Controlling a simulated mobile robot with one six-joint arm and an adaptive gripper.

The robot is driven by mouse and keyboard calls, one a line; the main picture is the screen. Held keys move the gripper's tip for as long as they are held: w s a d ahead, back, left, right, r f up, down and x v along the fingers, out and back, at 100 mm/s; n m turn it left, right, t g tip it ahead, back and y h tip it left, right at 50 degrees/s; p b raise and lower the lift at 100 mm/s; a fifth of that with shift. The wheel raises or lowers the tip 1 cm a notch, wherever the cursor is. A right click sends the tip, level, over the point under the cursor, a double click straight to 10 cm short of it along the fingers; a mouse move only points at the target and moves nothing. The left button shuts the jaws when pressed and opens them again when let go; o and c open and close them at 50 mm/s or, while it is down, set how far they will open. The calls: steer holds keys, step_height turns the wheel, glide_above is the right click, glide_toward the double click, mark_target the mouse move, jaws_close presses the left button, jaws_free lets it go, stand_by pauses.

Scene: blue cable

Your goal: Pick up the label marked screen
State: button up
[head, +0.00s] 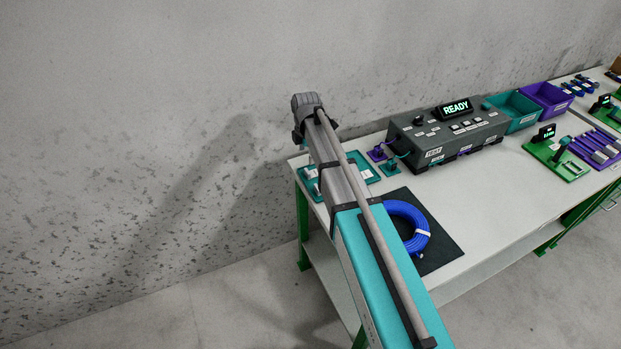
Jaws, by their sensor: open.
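My arm reaches up across the bench. My gripper (299,138) is at its far end, above and beyond the tray, mostly hidden by the wrist. It is open, and no label shows in it.
A coiled blue cable (418,241) lies on a dark mat (440,251) right of my arm. A grey test box (455,144) with a READY display (456,108) stands behind. Teal (513,108) and purple (549,97) bins stand farther right. The wall is close behind the bench.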

mark_target(307, 171)
steer(key=shift+f+b, duration=1.05)
steer(key=shift+f, duration=0.25)
steer(key=shift+f, duration=0.1)
steer(key=shift+d+f+b, duration=0.1)
steer(key=shift+f+b, duration=2.4)
steer(key=shift+b, duration=0.1)
steer(key=c, duration=0.9)
